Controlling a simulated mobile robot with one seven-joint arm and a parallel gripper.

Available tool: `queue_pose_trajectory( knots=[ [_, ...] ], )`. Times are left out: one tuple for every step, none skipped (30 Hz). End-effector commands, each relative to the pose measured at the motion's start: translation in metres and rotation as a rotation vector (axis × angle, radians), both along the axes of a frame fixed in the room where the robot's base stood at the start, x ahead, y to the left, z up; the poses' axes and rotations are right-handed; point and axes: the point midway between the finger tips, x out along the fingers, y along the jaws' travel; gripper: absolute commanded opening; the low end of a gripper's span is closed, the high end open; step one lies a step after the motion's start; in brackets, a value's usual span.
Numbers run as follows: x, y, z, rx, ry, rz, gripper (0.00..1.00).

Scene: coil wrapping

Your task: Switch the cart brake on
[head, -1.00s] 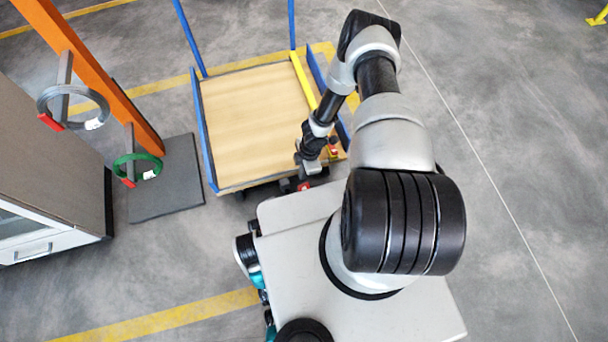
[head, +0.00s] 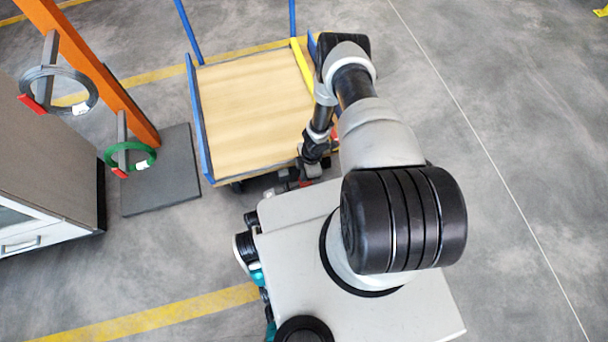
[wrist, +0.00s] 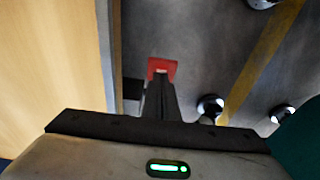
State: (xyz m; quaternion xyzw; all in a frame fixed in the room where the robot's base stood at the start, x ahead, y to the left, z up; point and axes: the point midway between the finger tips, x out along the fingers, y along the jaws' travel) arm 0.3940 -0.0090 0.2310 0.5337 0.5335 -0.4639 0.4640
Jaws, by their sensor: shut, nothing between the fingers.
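The cart (head: 250,105) has a wooden deck, blue side rails and a yellow bar, and stands in front of my base. In the wrist view the deck's edge (wrist: 60,50) runs along the left. The red brake pedal (wrist: 163,67) shows just beyond my fingertips, beside the deck's edge. My gripper (wrist: 160,80) is shut and empty, its fingers pointing at the pedal and overlapping its lower part. I cannot tell whether they touch. In the head view my gripper (head: 309,174) is at the cart's near edge and mostly hides the pedal.
A green coil (head: 130,158) and a grey coil (head: 58,90) hang from arms on an orange post (head: 95,70) at the left. The post stands by a dark base plate (head: 165,178). A cabinet (head: 45,150) is at far left. Floor at the right is clear.

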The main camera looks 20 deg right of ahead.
Motion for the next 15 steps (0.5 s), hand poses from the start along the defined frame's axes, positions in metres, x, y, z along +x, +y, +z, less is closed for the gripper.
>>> queue_pose_trajectory(
  knots=[
    [-0.0001,0.0001,0.0000,0.000,0.000,0.000,0.00],
    [-0.0002,0.0001,0.0000,0.000,0.000,0.000,0.00],
    [-0.0002,-0.0001,-0.0002,0.000,0.000,0.000,0.00],
    [-0.0002,-0.0003,-0.0003,0.000,0.000,0.000,0.00],
    [-0.0002,-0.0005,-0.0007,0.000,0.000,0.001,0.00],
    [-0.0003,-0.0010,-0.0011,0.000,0.000,0.001,0.00],
    [-0.0003,-0.0014,-0.0017,0.000,0.000,0.001,0.00],
    [-0.0004,-0.0020,-0.0024,-0.001,0.001,0.001,0.00],
    [-0.0005,-0.0026,-0.0032,-0.001,0.001,0.000,0.00],
    [-0.0006,-0.0030,-0.0037,-0.001,0.001,0.000,0.00],
    [-0.0006,-0.0034,-0.0040,-0.001,0.001,0.001,0.00],
    [-0.0006,-0.0038,-0.0043,0.000,0.001,0.001,0.00],
    [-0.0007,-0.0042,-0.0046,0.000,0.001,0.001,0.00],
    [-0.0007,-0.0046,-0.0049,0.000,0.001,0.001,0.00],
    [-0.0006,-0.0052,-0.0054,-0.001,0.001,0.001,0.00]
  ],
)
